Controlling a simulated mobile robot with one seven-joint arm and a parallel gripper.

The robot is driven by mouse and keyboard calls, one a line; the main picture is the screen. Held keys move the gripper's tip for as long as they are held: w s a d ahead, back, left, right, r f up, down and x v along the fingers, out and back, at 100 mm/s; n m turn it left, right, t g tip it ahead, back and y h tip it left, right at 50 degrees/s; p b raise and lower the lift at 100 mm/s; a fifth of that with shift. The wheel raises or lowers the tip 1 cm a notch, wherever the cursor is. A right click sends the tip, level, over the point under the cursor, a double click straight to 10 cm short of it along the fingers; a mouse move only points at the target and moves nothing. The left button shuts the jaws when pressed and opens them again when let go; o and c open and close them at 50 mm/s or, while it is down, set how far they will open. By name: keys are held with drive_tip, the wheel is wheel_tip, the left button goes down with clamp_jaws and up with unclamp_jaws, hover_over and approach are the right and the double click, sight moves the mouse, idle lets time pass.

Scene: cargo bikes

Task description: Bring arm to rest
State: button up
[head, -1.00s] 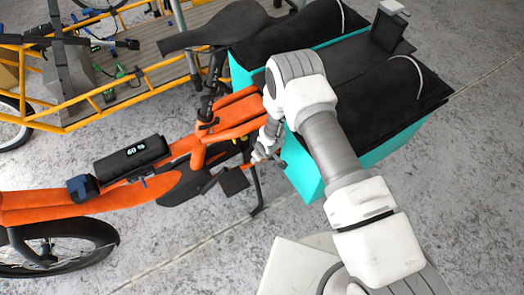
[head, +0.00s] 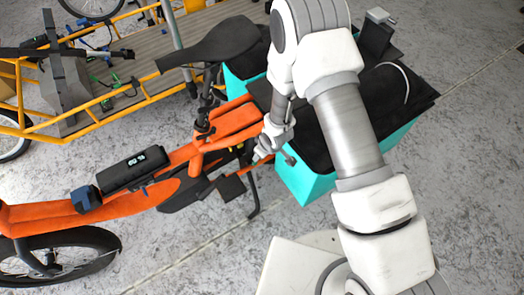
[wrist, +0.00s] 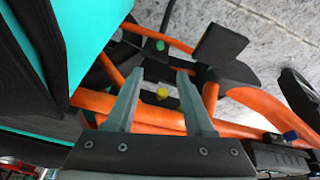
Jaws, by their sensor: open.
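My arm reaches up from the lower right of the head view, bends at the elbow and comes down beside the orange cargo bike (head: 110,208). My gripper (head: 262,153) is beside the bike's rear frame, near the turquoise cargo box; its fingertips are small there. In the wrist view my gripper (wrist: 158,75) has its two fingers apart with nothing held between them. Orange frame tubes, a dark pedal (wrist: 220,44) and a yellow round part (wrist: 162,93) show beyond the fingers. Whether the fingers touch the frame cannot be told.
The turquoise box (head: 305,185) with black covers stands close by my forearm; its side (wrist: 90,35) fills the wrist view's upper left. A black saddle (head: 212,43) rises behind. A yellow-framed cargo bike (head: 92,110) stands at the back left. Grey floor (head: 190,250) is clear in front.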

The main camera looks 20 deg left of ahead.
idle(0.5)
drive_tip(key=w+d+r+m+t+h, duration=0.1)
drive_tip(key=w+d+r+m, duration=0.1)
drive_tip(key=d+r, duration=0.5)
drive_tip(key=w+d+r+m, duration=0.2)
drive_tip(key=r, duration=1)
drive_tip(key=w+d+r+m+t+h, duration=0.1)
drive_tip(key=w+d+r, duration=0.1)
drive_tip(key=d+r, duration=0.5)
drive_tip(key=s+d+r+m, duration=0.2)
drive_tip(key=s+d+r, duration=0.1)
drive_tip(key=r, duration=0.4)
drive_tip(key=s+d+r+m, duration=0.2)
drive_tip(key=s+d+r, duration=0.1)
drive_tip(key=r, duration=0.4)
drive_tip(key=s+d+r+m, duration=0.1)
drive_tip(key=s+d+r, duration=0.1)
drive_tip(key=s, duration=0.3)
drive_tip(key=s+d+r+m+t, duration=0.1)
drive_tip(key=s+d+r, duration=0.1)
drive_tip(key=s, duration=0.2)
drive_tip(key=s+d+r+m, duration=0.1)
drive_tip(key=s+d+r, duration=0.15)
drive_tip(key=s, duration=0.25)
wheel_tip(320, 180, up, 13)
drive_tip(key=p, duration=1.3)
drive_tip(key=shift+r+h, duration=0.15)
drive_tip(key=shift+h, duration=0.25)
drive_tip(key=shift+s, duration=0.1)
